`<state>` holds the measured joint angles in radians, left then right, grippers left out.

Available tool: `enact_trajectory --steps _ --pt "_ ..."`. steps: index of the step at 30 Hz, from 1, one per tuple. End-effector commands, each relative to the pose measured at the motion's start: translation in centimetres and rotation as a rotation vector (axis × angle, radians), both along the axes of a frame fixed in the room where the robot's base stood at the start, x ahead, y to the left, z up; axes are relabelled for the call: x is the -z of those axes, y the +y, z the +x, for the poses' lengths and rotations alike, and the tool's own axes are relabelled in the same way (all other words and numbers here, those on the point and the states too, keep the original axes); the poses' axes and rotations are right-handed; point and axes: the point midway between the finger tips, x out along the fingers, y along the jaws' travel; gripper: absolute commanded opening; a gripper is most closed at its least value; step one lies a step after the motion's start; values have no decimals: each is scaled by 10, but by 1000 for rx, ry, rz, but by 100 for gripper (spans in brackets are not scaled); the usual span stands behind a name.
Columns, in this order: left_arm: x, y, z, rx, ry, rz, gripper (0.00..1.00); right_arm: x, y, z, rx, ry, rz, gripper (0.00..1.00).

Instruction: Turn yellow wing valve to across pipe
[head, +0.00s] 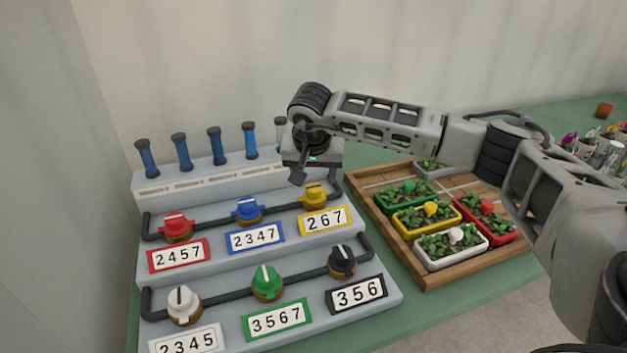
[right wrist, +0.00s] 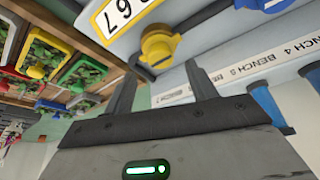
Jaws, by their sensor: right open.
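The yellow wing valve (head: 314,194) sits at the right end of the upper black pipe, above a yellow-framed label reading 267. In the right wrist view the yellow valve (right wrist: 160,46) shows ahead of and between the two fingers; its wing's angle is hard to tell. My right gripper (head: 298,174) is open and empty, just behind and above the yellow valve, apart from it. Both fingers also show in the right wrist view (right wrist: 161,82). My left gripper is not in view.
Red (head: 176,227) and blue (head: 247,210) valves share the upper pipe. White (head: 183,305), green (head: 267,283) and black (head: 342,262) valves are on the lower pipe. Several blue tubes (head: 214,146) stand behind. A wooden tray (head: 428,282) with coloured planters is at the right.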

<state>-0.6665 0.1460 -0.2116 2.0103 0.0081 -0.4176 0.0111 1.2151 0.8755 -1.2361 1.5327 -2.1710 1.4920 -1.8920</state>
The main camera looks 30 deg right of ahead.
Motion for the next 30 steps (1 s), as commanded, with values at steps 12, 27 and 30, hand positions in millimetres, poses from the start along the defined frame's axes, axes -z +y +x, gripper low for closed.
enact_trajectory --steps 12,27,30 --pt "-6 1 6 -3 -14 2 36 38 -8 12 -1 0 1 57" --pt "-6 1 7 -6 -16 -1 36 37 -9 12 0 0 1 13" --pt "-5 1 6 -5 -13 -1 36 37 -9 12 5 0 1 13"
